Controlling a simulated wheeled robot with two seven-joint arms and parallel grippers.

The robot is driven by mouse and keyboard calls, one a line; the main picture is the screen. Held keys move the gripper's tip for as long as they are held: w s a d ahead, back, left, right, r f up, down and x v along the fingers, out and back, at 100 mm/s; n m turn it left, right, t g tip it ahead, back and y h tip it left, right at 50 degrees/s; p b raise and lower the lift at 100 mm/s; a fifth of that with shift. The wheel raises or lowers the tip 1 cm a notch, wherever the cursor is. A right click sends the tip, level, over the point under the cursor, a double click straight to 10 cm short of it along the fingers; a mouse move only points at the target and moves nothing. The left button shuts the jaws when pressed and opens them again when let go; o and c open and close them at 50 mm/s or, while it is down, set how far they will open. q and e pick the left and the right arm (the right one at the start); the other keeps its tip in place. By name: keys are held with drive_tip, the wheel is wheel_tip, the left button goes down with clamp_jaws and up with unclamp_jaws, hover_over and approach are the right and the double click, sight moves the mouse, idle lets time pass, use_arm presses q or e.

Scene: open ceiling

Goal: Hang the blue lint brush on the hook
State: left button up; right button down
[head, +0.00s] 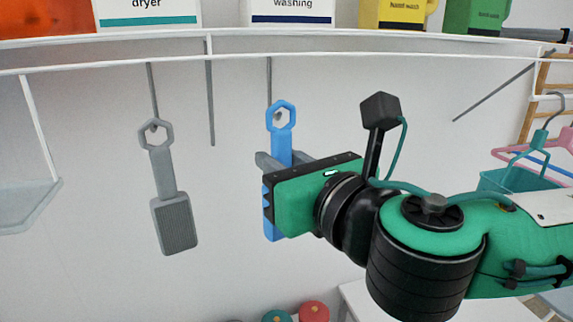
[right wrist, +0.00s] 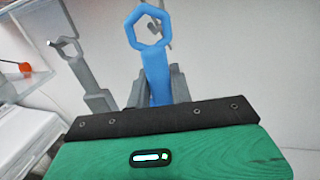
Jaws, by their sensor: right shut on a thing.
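The blue lint brush (head: 281,117) is upright with its hexagonal ring at the top, in the middle of the head view. My right gripper (head: 273,160) is shut on its handle, below the ring. The brush head is mostly hidden behind the gripper. A grey hook (head: 268,85) hangs from the shelf rail, and its lower end shows at the ring; I cannot tell whether it passes through. In the right wrist view the blue ring (right wrist: 148,14) stands above the gripper, with a grey hook end near its opening. My left gripper is not in view.
A grey lint brush (head: 168,185) hangs on another hook to the left. A bare grey rod (head: 210,100) hangs between the two brushes. The white shelf (head: 110,52) above holds boxes. Hangers (head: 540,140) and a teal bin (head: 505,181) are at the right.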

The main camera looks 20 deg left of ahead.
drive_tip(key=shift+w+a+f, duration=0.1)
drive_tip(key=shift+w+a, duration=0.35)
drive_tip(key=shift+w, duration=0.25)
drive_tip(key=shift+w+a+f+b, duration=0.35)
drive_tip(key=shift+w+f+b, duration=0.15)
drive_tip(key=shift+f+b, duration=0.1)
drive_tip(key=c, duration=1.2)
unclamp_jaws()
drive_tip(key=shift+o, duration=0.2)
